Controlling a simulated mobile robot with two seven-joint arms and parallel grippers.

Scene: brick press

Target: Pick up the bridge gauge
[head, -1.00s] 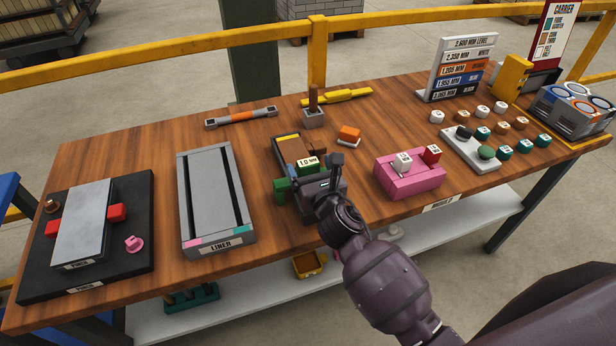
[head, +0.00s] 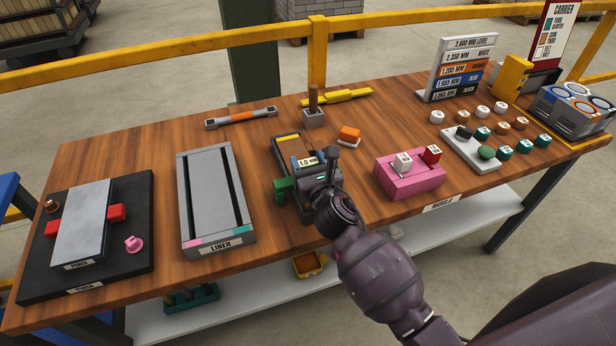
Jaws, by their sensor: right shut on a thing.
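I take the bridge gauge to be the green piece (head: 284,190) at the small grey tray in the middle of the bench; the gripper hides much of it. A pale "1.0 MM" label (head: 308,162) shows just above and right of it, and I cannot tell whether it is on the same piece. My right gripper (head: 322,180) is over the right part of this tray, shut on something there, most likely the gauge. Its fingertips are mostly hidden by the wrist. I cannot tell whether the gauge is clear of the tray. My left gripper is not in view.
A grey "LINER" mould (head: 190,200) lies to the left, and a pink block holder (head: 400,185) stands close on the right. Bare wood lies between the tray and the mould.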

